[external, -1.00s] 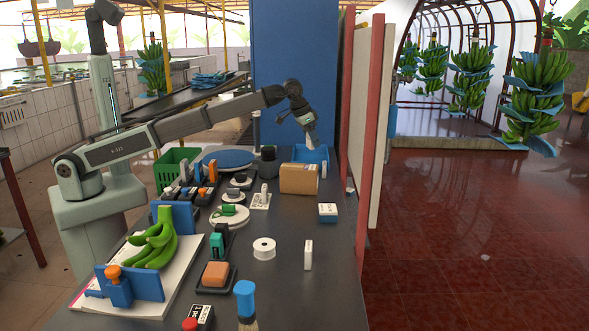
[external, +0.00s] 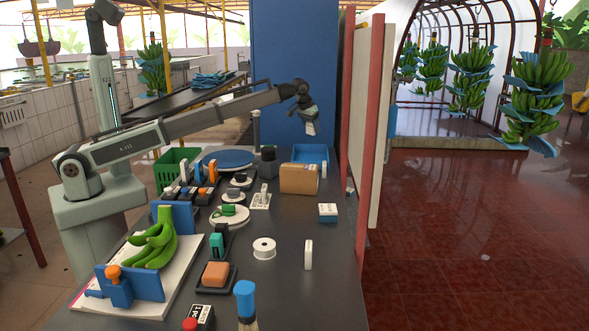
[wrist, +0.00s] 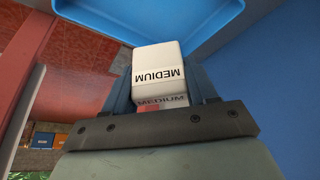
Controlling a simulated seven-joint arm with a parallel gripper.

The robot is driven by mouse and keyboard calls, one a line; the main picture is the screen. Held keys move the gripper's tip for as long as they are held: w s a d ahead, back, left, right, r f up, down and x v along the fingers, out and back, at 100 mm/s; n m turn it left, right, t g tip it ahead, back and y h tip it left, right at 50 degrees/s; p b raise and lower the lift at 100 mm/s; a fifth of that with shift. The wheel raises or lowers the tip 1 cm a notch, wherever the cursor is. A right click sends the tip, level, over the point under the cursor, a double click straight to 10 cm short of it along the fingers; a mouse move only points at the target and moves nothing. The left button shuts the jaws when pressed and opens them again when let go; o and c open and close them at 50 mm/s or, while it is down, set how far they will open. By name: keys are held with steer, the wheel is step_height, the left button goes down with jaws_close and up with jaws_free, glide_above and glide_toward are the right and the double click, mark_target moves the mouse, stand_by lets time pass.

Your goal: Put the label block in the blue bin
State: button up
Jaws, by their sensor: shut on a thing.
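My gripper (external: 309,122) is shut on a white label block (wrist: 157,68) and holds it up above the far end of the table. The block's face reads MEDIUM, upside down in the wrist view, and sits between the two fingers. The blue bin (external: 322,150) is an open shallow tray at the far right of the table. In the wrist view the blue bin (wrist: 222,20) lies beyond the block at the top. In the external view the block is small and partly hidden by my gripper.
A brown cardboard box (external: 298,179) stands in front of the bin. A blue-and-white block (external: 327,212), a white roll (external: 264,248) and a white upright block (external: 308,254) are on the table. A tall blue panel (external: 293,70) stands behind; red posts (external: 372,120) flank the right edge.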

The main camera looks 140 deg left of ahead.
glide_toward(314, 159)
steer(key=x, duration=0.5)
steer(key=shift+f, duration=0.1)
steer(key=shift+f, duration=0.15)
stand_by(0.4)
steer(key=o, duration=1)
steer(key=shift+o, duration=0.2)
steer(key=v, duration=1.2)
